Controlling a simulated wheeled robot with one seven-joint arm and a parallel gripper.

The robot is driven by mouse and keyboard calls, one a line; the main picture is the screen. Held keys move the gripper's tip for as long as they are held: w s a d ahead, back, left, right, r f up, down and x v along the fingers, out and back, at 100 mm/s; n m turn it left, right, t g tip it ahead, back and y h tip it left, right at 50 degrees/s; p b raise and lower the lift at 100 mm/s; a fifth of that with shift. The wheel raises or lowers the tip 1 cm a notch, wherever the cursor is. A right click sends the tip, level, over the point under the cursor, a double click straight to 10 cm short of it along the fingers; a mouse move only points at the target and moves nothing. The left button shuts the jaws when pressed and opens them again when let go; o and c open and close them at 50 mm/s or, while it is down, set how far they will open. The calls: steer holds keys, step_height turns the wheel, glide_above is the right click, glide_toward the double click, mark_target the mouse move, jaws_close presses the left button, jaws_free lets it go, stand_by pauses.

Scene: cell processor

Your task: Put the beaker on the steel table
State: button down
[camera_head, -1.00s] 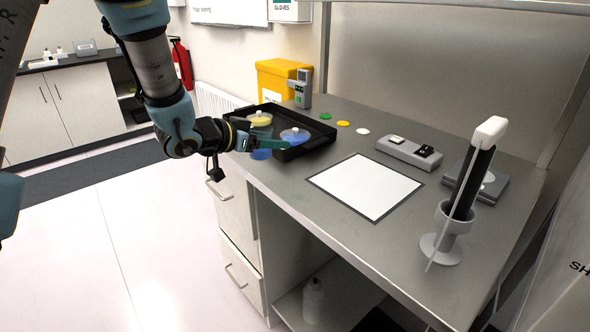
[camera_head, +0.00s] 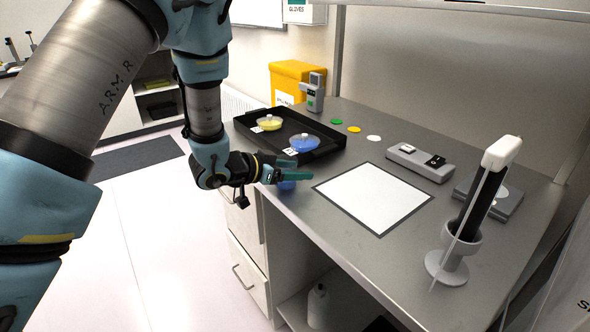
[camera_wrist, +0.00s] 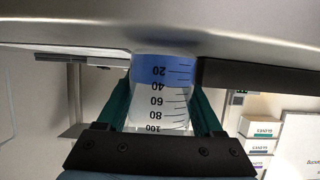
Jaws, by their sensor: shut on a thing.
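My gripper (camera_head: 287,172) has green fingers and is shut on the beaker (camera_head: 287,185). In the head view, only a blue part of the beaker shows below the fingers, by the left edge of the steel table (camera_head: 330,225). In the wrist view, the clear beaker (camera_wrist: 158,100) sits between both fingers (camera_wrist: 160,105), with blue at its base and its printed scale upside down in the picture. Its base meets the grey table surface (camera_wrist: 110,28) in that picture. I cannot tell whether it touches the table or hangs just above.
A black tray (camera_head: 333,152) with a yellow dish (camera_head: 270,123) and a blue dish (camera_head: 304,143) lies just behind my gripper. A white mat (camera_head: 374,197) lies to the right. A stand (camera_head: 455,258) holding a black-and-white tool is at front right. Bare steel lies between tray and mat.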

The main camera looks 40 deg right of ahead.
steer(key=shift+f, duration=0.2)
steer(key=shift+f, duration=0.15)
steer(key=shift+c, duration=1.5)
jaws_free()
steer(key=shift+a+r, duration=0.15)
steer(key=shift+r, duration=0.05)
steer(key=b+v, duration=0.2)
steer(key=v, duration=0.9)
steer(key=shift+a, duration=0.4)
